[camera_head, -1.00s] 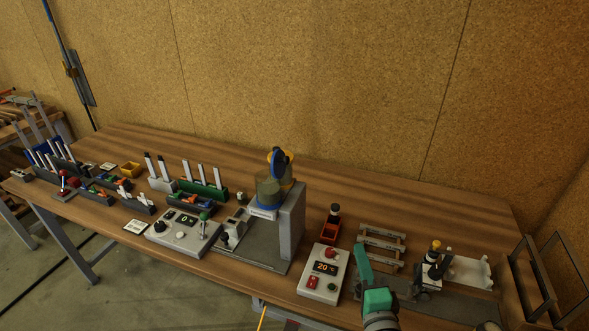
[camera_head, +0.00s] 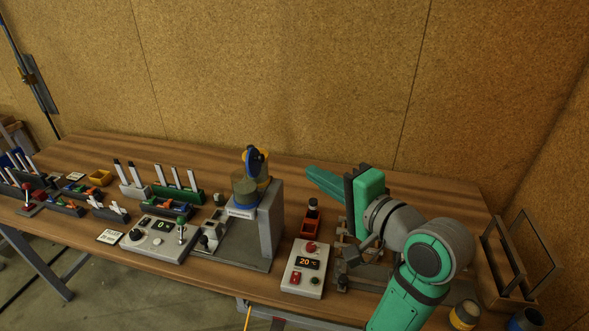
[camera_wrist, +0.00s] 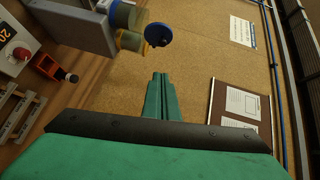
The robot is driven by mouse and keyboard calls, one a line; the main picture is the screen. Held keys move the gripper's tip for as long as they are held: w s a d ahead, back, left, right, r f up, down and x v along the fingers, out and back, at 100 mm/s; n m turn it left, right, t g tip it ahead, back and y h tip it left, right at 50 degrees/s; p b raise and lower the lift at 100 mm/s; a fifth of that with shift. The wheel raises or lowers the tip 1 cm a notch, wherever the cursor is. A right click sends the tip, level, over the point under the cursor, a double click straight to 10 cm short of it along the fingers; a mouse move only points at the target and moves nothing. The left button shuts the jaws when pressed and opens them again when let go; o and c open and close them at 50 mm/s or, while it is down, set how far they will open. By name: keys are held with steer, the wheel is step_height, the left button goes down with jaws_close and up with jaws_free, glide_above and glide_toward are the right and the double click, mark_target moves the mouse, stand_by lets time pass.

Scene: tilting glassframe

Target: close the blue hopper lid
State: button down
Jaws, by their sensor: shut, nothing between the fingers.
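The blue hopper lid (camera_head: 254,160) stands tilted up, open, on top of the clear hopper (camera_head: 243,190) with greenish contents. The hopper sits on a grey stand (camera_head: 271,222) near the middle of the bench. In the wrist view the lid (camera_wrist: 158,34) shows as a blue disc beyond the fingertips, up and slightly left of them. My gripper (camera_head: 312,172) is right of the lid, raised above the bench and pointing left toward it, with a clear gap. Its green fingers (camera_wrist: 160,76) are together and empty.
A control box with a "20" display (camera_head: 305,268) and a small red bin (camera_head: 311,218) stand right of the hopper. Another control box (camera_head: 160,240) and several racks stand to the left. The board wall (camera_head: 290,80) rises behind the bench. An empty upright frame (camera_head: 516,250) stands far right.

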glide_toward(259, 163)
step_height(259, 163, up, 2)
steer(key=w+d, duration=0.3)
steer(key=shift+w+a+f, duration=0.1)
steer(key=shift+w+a, duration=0.1)
steer(key=shift+a, duration=0.8)
steer(key=shift+w+a, duration=0.2)
steer(key=shift+a, duration=0.8)
